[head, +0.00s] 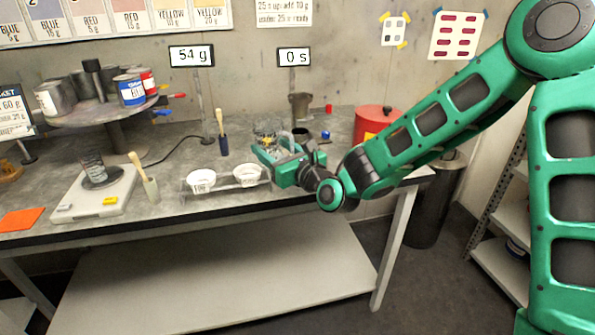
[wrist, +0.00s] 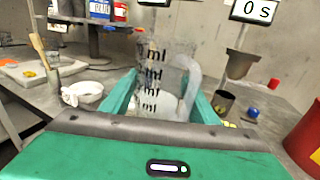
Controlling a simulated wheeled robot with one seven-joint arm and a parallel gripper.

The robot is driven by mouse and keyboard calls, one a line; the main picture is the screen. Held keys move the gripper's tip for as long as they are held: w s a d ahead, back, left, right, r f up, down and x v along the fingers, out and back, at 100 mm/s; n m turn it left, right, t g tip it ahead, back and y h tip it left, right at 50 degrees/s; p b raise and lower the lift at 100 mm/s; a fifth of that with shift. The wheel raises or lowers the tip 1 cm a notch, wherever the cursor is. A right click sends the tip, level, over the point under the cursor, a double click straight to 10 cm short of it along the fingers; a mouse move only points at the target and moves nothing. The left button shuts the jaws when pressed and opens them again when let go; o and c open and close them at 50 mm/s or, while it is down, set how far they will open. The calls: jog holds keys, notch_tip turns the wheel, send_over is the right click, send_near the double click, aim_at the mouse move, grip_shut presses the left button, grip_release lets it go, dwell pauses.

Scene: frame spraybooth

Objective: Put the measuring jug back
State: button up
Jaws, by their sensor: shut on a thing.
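The measuring jug is a clear vessel with black ml markings and a pale handle on its right; it fills the middle of the wrist view (wrist: 155,80). My gripper (wrist: 155,103) has its green fingers on both sides of the jug and is shut on it. In the head view my gripper (head: 277,152) is over the right part of the grey table, and the jug (head: 268,128) shows only partly behind it. The jug looks upright. Whether its base touches the table is hidden.
White paper strainers (head: 201,181) sit in a clear holder just left of my gripper. A funnel cup (head: 300,104) on a stand, a dark cup (wrist: 223,102), a blue knob (wrist: 253,112) and a red canister (head: 374,122) are to the right. A scale (head: 95,192) stands at left.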

jog(key=w+d+f, duration=0.2)
jog(key=d, duration=0.1)
jog(key=w+d+f, duration=0.3)
jog(key=shift+w+f, duration=0.2)
jog(key=shift+f, duration=2.05)
jog(key=o, duration=1.1)
jog(key=shift+o, duration=0.2)
jog(key=v, duration=1.2)
jog(key=shift+d+r, duration=0.1)
